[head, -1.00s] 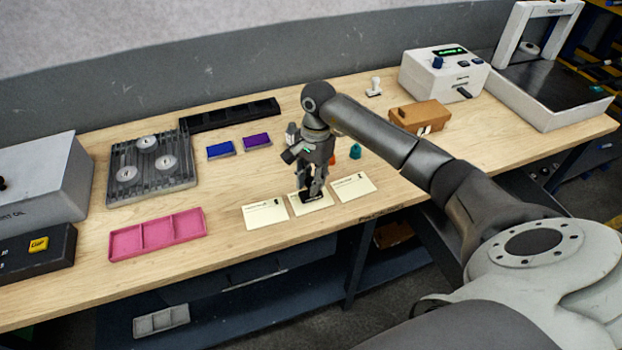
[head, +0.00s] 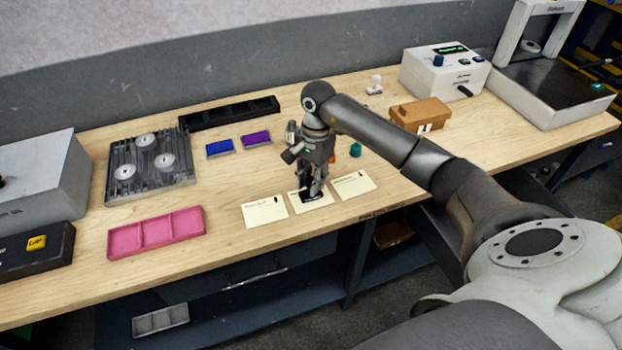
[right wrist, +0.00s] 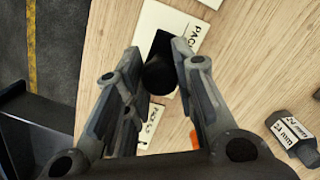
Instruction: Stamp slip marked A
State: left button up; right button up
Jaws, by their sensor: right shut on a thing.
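Three cream slips lie in a row near the bench's front edge: a left slip (head: 265,212), a middle slip (head: 325,200) and a right slip (head: 353,185). Their letters are too small to read in the head view. My right gripper (head: 314,188) is shut on a dark stamp (right wrist: 160,66) and points down over the middle slip. The stamp's black base is at the slip's surface; whether it touches cannot be told. The right wrist view shows part of a slip (right wrist: 152,22) under the stamp. A blue ink pad (head: 220,149) and a purple one (head: 256,139) lie behind. My left gripper is out of view.
A pink tray (head: 157,233) and a grey fixture with round parts (head: 147,165) stand left. A white-handled stamp (head: 375,85), a brown box (head: 420,115) and a white device (head: 445,72) stand at the back right. A teal piece (head: 355,150) is close behind my gripper.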

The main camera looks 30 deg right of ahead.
jog(key=shift+s+f+b, duration=0.1)
jog(key=shift+f+b, duration=0.1)
jog(key=shift+b, duration=0.15)
dwell(1.2)
jog(key=shift+r+p, duration=0.45)
jog(key=shift+r, duration=0.35)
jog(key=shift+r+p, duration=1.2)
jog(key=shift+r, duration=1.6)
